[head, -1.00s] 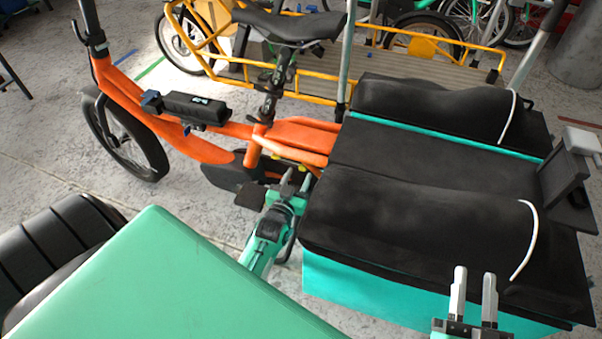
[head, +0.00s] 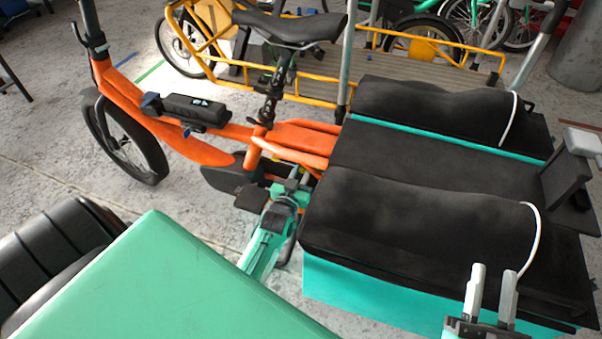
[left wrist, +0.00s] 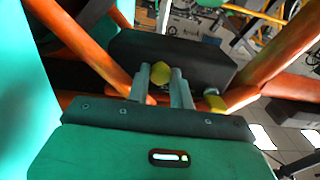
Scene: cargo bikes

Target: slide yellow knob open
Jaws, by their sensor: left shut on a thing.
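The yellow knob (left wrist: 160,72) shows in the left wrist view between the two grey fingers of my left gripper (left wrist: 161,86). The fingers are shut on it, one on each side. In the head view my left gripper (head: 292,180) reaches in beside the orange bike frame (head: 303,142), under the seat area, and the knob is hard to make out there. A second yellow piece (left wrist: 215,103) sits right of the fingers in the left wrist view. My right gripper (head: 490,295) is open and empty at the lower right, in front of the cargo box.
A teal cargo box (head: 360,290) with black padded covers (head: 420,210) stands right of my left gripper. A black saddle (head: 290,27) is above the frame. A yellow cargo bike (head: 432,70) stands behind. Grey floor shows at left.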

